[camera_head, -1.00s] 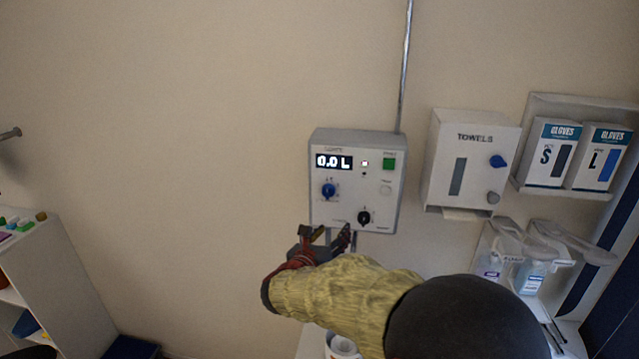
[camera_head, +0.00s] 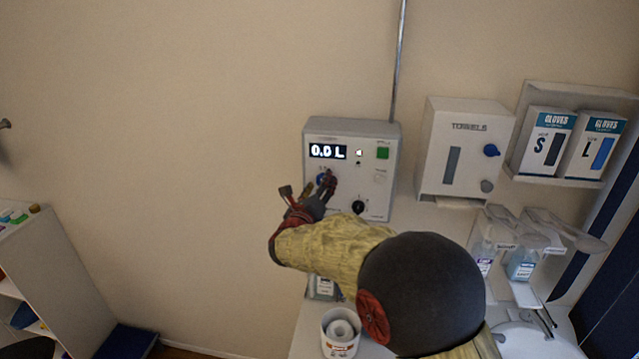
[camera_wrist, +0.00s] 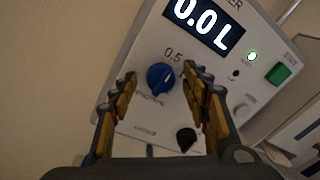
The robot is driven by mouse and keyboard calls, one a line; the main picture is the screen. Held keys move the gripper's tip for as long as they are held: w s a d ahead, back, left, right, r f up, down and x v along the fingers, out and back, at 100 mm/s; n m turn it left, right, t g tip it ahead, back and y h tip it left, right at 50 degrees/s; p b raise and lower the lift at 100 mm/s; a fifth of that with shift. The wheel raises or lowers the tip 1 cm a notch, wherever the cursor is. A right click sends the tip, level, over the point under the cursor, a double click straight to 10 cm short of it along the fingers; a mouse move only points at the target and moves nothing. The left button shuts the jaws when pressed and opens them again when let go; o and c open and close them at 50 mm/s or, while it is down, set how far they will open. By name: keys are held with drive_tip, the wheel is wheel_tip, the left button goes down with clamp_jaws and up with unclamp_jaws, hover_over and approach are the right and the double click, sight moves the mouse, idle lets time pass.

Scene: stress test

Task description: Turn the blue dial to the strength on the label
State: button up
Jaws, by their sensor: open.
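The blue dial (camera_wrist: 160,77) sits on the front of a white wall-mounted unit (camera_head: 345,200), with "0.5" printed above it in the wrist view. In the head view the blue dial (camera_head: 322,180) is partly hidden by a finger. The unit's display (camera_head: 328,152) reads 0.0 L. My gripper (camera_wrist: 158,85) is open, its fingers either side of the blue dial in the wrist view; I cannot tell whether they touch it. In the head view my gripper (camera_head: 308,192) is in front of the unit's lower left. No label with a strength is readable.
A black knob (camera_head: 358,207) and a green button (camera_head: 382,153) are on the same panel. A towel dispenser (camera_head: 463,155), glove boxes (camera_head: 543,140) and soap bottles (camera_head: 522,264) are to the right. A white tub (camera_head: 341,330) stands below.

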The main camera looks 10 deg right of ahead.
drive_tip(key=shift+w+d, duration=0.1)
drive_tip(key=shift+w, duration=0.05)
drive_tip(key=shift+c, duration=0.7)
drive_tip(key=c, duration=1)
